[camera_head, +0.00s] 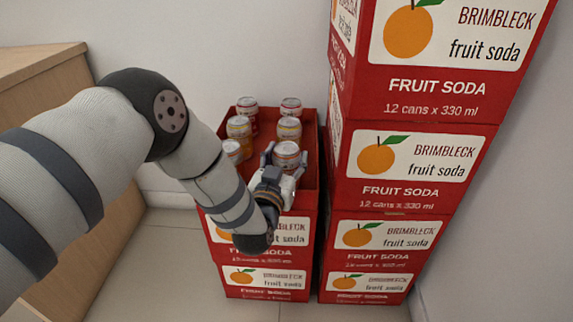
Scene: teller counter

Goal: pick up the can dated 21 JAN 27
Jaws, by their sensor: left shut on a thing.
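Several cans stand upright in an open red box (312,180) on top of a shorter stack. They are in two columns: a back left can (247,107), a back right can (291,107), a middle left can (239,127), a middle right can (289,129), a front left can (232,151) and a front right can (286,153). My left gripper (285,160) reaches in from the left and is shut on the front right can, with its fingers on either side. The date prints are too small to read. My right gripper is not in view.
A taller stack of red Brimbleck fruit soda boxes (399,195) stands close on the right of the open box. A wooden counter (70,165) is at the left. A pale wall (200,60) is behind, with tiled floor (165,255) in front.

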